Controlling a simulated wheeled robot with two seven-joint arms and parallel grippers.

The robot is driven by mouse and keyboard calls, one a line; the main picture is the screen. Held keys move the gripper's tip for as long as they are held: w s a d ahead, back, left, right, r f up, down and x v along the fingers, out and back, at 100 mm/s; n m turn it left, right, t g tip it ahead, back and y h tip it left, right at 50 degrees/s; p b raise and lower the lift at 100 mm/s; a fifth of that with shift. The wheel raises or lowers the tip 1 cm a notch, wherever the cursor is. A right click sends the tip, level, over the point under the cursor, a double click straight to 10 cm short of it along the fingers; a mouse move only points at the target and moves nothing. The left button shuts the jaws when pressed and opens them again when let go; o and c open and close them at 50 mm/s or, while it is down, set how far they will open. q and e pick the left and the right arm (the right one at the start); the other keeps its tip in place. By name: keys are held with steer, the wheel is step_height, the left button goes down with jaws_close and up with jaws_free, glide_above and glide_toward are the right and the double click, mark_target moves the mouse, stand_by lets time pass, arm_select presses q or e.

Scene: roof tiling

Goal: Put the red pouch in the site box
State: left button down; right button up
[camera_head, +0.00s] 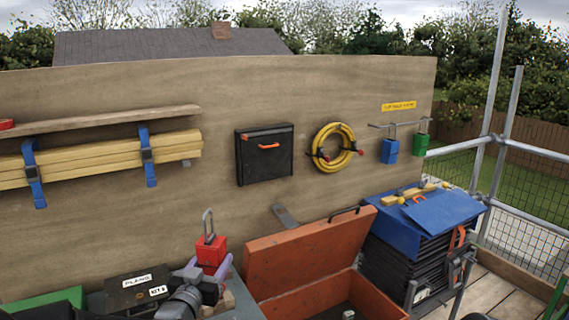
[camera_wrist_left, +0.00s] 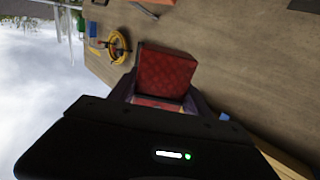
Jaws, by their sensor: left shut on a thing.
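The red pouch (camera_head: 211,251), with a grey metal loop on top, is upright in front of the board, left of the site box. My left gripper (camera_head: 208,271) is shut on its lower part. In the left wrist view the red pouch (camera_wrist_left: 165,74) stands out between the fingers, which are partly hidden by the dark gripper body. The site box (camera_head: 308,250) is an orange-red case with its lid raised against the board; its open inside is partly cut off by the bottom edge. The pouch is outside the box. My right gripper is not in view.
A black case labelled PLANS (camera_head: 135,290) lies left of my gripper. A dark stack under a blue cover (camera_head: 415,222) stands right of the box. A blue pouch (camera_head: 389,151) and a green pouch (camera_head: 421,143) hang on the board near a yellow coil (camera_head: 323,163).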

arm_select(q)
steer(key=s+a+f+n+y, duration=0.2)
steer(key=s+f+y, duration=0.1)
steer(key=s+f, duration=0.6)
steer(key=shift+s+f+b, duration=0.15)
steer(key=shift+f+b, duration=0.15)
steer(key=shift+f, duration=0.35)
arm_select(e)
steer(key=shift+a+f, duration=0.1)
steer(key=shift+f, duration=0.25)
arm_select(q)
steer(key=shift+d, duration=0.15)
stand_by(0.5)
steer(key=s+d+f+m+g+h, duration=0.1)
steer(key=s+d+m+g+h, duration=0.3)
steer(key=d, duration=0.5)
steer(key=s+d+f+m+g+h, duration=0.1)
steer(key=s+d+m+g+h, duration=0.3)
steer(key=d+m+h, duration=0.4)
steer(key=d+g+h, duration=0.1)
steer(key=h, duration=0.2)
steer(key=shift+s+f+h, duration=0.25)
steer(key=shift+f+h, duration=0.05)
steer(key=shift+f, duration=0.1)
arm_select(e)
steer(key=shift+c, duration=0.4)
